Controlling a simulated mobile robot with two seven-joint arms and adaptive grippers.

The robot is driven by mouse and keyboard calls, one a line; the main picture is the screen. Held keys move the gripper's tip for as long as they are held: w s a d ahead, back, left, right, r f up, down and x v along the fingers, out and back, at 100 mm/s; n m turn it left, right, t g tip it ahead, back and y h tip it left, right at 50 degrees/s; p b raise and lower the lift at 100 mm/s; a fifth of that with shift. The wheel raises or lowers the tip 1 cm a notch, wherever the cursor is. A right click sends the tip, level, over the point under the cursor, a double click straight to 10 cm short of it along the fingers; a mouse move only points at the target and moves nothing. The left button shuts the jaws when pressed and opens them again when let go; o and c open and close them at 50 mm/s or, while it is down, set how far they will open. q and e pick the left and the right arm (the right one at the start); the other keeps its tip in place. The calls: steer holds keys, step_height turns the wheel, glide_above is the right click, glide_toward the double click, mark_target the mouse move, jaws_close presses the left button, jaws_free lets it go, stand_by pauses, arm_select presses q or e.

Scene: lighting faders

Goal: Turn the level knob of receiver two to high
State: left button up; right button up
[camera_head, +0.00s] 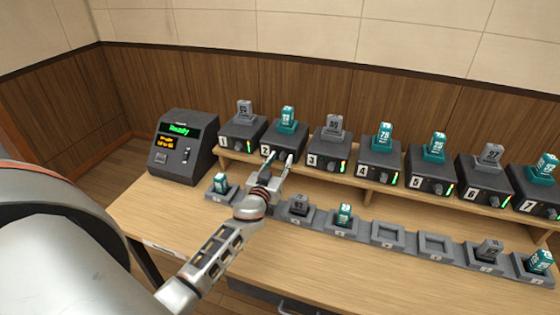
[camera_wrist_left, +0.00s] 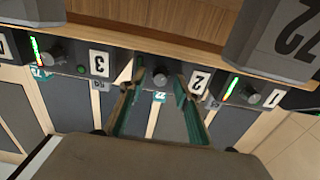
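Receiver two (camera_head: 284,142) is a dark box with a white "2" label and a teal pack on top, second from the left on the shelf. Its level knob (camera_wrist_left: 161,77) is a dark round knob on the front face, seen upside down in the left wrist view. My left gripper (camera_head: 279,164) is open in front of that face. In the left wrist view its fingers (camera_wrist_left: 159,88) stand on either side of the knob; I cannot tell whether they touch it. Receiver two's level light is not discernible, and the gripper covers the knob in the head view. My right gripper is out of view.
Receiver one (camera_head: 238,138) and receiver three (camera_head: 327,155) flank it closely, with lit level bars. Several docks, some holding packs (camera_head: 298,205), line the table (camera_head: 330,262) in front. A "Ready" console (camera_head: 182,145) is at left.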

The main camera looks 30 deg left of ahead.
arm_select(q)
jaws_close()
steer(key=shift+m, duration=0.3)
